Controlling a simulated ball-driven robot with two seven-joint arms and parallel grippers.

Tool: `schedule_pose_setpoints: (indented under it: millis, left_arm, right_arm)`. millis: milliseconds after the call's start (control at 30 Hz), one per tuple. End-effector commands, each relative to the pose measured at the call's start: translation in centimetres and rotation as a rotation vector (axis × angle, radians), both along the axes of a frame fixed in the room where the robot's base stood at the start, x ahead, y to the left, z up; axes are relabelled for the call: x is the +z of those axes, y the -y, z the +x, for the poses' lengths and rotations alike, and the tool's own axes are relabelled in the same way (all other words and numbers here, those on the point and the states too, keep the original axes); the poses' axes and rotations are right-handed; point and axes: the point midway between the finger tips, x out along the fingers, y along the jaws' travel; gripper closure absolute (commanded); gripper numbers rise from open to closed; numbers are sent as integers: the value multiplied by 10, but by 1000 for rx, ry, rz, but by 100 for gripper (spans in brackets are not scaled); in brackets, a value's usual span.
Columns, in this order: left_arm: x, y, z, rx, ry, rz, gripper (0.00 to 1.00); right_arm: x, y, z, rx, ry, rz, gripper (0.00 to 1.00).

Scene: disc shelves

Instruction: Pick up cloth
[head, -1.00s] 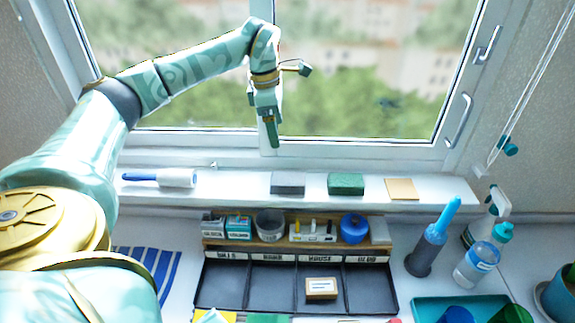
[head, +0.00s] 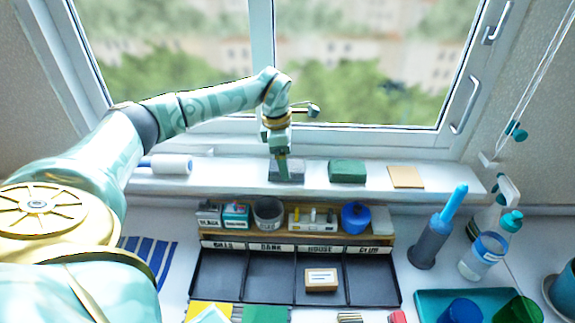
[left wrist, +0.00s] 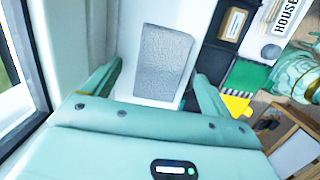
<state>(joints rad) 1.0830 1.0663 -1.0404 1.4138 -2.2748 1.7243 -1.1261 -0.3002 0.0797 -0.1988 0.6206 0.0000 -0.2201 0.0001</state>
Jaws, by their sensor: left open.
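A grey textured pad, which looks like a folded cloth (head: 297,173), lies flat on the white window sill, left of a green pad (head: 347,171) and a tan flat square (head: 406,177). I cannot tell for certain which of these is the cloth. My left gripper (head: 282,168) is over the grey one and hides part of it in the head view. In the left wrist view the grey cloth (left wrist: 161,62) shows between the two spread fingers of my left gripper (left wrist: 159,72), which is open and empty. My right gripper is not in view.
A lint roller (head: 170,164) lies on the sill to the left. Below the sill stand a rack with small containers and a black divided tray (head: 223,278). Bottles (head: 483,255) and a blue-handled brush (head: 432,240) stand at the right. The window is behind.

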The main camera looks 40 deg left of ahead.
Motion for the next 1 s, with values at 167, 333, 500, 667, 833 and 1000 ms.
schedule_pose_setpoints:
  millis: [167, 333, 500, 667, 833, 1000]
  left_arm:
    - [-13, 2, 1, 0, 0, 0, 15]
    - [-12, 2, 1, 0, 1, 1, 29]
    - [-12, 2, 1, 0, 0, 0, 64]
    - [-12, 1, 1, -1, 1, 1, 64]
    - [-8, 1, 1, -1, 1, 1, 64]
    - [12, 1, 2, 0, 4, 1, 64]
  right_arm:
    - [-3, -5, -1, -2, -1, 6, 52]
    - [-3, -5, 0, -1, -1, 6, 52]
    - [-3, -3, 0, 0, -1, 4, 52]
    - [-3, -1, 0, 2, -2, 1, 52]
    - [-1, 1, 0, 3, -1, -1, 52]
    - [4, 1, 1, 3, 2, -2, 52]
